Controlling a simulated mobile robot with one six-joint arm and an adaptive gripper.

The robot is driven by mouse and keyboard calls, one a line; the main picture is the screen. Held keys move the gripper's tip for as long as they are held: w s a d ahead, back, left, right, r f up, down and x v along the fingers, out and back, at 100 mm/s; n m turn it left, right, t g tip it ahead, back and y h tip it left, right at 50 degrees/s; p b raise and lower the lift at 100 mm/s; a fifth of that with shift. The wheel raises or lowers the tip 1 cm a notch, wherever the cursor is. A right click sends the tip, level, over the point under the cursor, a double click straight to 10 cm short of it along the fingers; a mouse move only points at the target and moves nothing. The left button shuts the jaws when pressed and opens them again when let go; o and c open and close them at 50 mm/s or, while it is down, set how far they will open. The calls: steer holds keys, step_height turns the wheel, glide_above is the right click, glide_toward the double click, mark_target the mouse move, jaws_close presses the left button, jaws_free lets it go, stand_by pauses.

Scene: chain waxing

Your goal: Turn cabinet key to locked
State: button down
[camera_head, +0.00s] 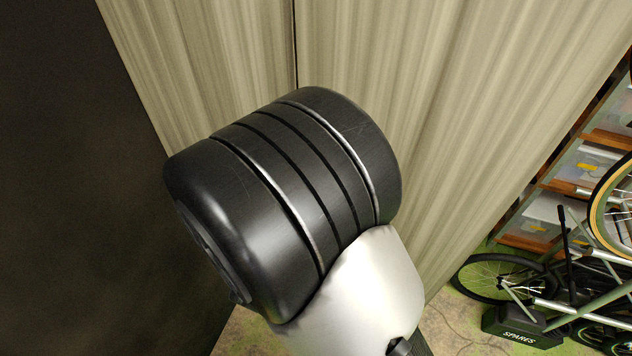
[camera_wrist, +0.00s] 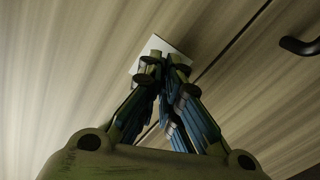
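A pale lock plate (camera_wrist: 157,44) sits on the wood-grain cabinet door (camera_wrist: 80,70), left of the dark seam, in the wrist view. My gripper (camera_wrist: 165,66) is in front of it, its fingertips close together and covering the plate's lower part. The key is hidden at the fingertips, so I cannot tell whether they hold it or which way it is turned. In the head view my dark wrist covers the middle of the picture, and neither the lock nor my fingers show.
A black handle (camera_wrist: 300,46) stands on the door right of the seam. In the head view the cabinet front (camera_head: 470,90) fills the upper middle. A bicycle (camera_head: 560,290), a dark SPARES box (camera_head: 518,328) and shelving with bins (camera_head: 580,165) stand at the right.

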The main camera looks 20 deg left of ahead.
steer(key=m+b, duration=0.4)
steer(key=shift+f, duration=0.1)
stand_by(0.4)
steer(key=c, duration=1.8)
jaws_free()
step_height(320, 180, up, 10)
